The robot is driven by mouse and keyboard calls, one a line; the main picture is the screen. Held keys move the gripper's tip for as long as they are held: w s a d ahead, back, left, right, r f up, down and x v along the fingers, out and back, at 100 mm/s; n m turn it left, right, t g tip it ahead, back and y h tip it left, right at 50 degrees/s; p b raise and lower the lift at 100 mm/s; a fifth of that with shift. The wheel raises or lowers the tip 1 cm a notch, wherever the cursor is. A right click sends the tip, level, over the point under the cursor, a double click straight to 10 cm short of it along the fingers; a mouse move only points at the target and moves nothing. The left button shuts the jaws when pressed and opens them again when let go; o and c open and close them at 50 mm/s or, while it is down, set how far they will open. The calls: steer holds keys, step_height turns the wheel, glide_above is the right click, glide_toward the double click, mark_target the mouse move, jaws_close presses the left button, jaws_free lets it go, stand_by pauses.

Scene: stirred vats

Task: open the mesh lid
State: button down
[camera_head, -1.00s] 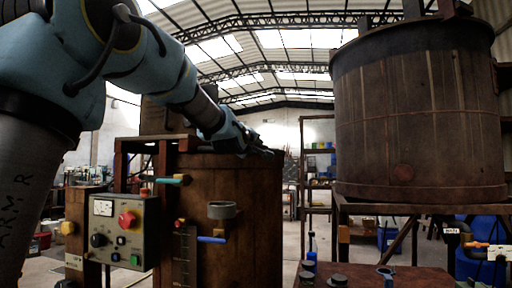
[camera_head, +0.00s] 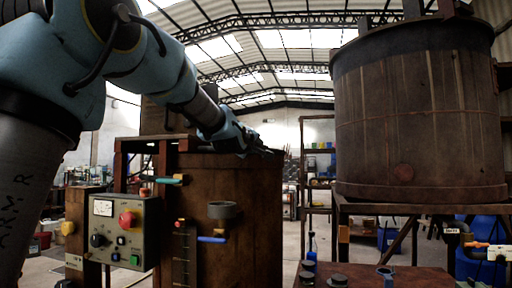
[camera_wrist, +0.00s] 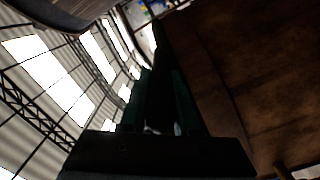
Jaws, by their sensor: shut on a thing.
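The rust-brown vat (camera_head: 230,190) stands left of centre in the head view, behind the control box. My gripper (camera_head: 264,151) is at the right part of its top rim, at the end of my blue arm. In the wrist view my gripper (camera_wrist: 160,95) is shut on a dark, narrow piece between its greenish fingers. This piece seems to be part of the mesh lid, but its shape is too dark to make out. The lid's mesh is not visible in the head view, which looks from about rim height. A brown rusty surface fills the right of the wrist view.
A control box (camera_head: 122,232) with a red button stands in front of the vat at left. A teal handle (camera_head: 169,181) and a blue handle (camera_head: 211,239) stick out nearby. A large raised tank (camera_head: 418,115) stands at right. A low table (camera_head: 425,277) holds small dark parts.

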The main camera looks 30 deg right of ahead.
steer(key=shift+a+r+n, duration=0.1)
steer(key=shift+r+n, duration=0.4)
steer(key=shift+r, duration=0.35)
steer(key=w+a+r+n+p, duration=0.1)
steer(key=w+a+r+n, duration=0.4)
steer(key=r+n, duration=0.2)
steer(key=w+a+r+n+p, duration=0.1)
steer(key=w+a+r+n, duration=0.4)
steer(key=a+r+n, duration=0.1)
steer(key=shift+w+r+n, duration=0.25)
steer(key=shift+r+n, duration=0.45)
steer(key=shift+r, duration=0.45)
steer(key=shift+a, duration=0.1)
